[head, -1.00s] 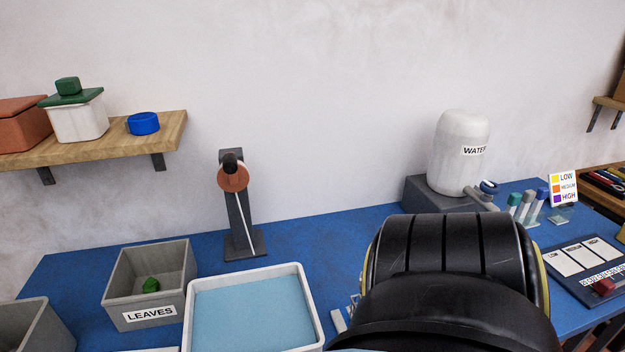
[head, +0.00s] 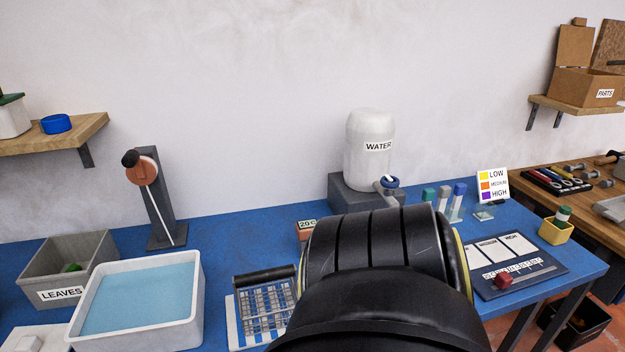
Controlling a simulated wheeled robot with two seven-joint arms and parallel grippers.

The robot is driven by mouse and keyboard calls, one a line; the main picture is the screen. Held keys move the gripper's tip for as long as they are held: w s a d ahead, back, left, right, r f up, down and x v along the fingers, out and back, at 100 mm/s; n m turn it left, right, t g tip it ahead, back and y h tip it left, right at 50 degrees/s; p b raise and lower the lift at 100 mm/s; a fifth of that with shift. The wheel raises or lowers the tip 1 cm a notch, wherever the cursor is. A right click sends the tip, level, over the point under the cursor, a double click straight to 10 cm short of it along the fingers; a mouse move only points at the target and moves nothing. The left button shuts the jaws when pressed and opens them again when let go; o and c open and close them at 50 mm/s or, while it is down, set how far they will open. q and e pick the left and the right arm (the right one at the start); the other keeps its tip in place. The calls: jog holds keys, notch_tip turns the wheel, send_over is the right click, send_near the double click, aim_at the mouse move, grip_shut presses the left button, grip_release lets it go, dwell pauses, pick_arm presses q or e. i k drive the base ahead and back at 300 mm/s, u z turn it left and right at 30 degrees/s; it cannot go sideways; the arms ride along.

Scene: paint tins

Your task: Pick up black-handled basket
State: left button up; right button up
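Neither my left nor my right gripper shows, so I cannot see where either is relative to the basket.
A grey LEAVES bin (head: 60,293) is at left, with a dark stand (head: 155,205) behind the tray. A white WATER tank (head: 369,150) stands at the back. Vials (head: 458,200), a colour chart (head: 493,187) and a dark board (head: 512,262) occupy the right.

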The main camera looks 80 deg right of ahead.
aim_at(280, 272)
jog(key=k, duration=0.4)
jog(key=z, duration=0.85)
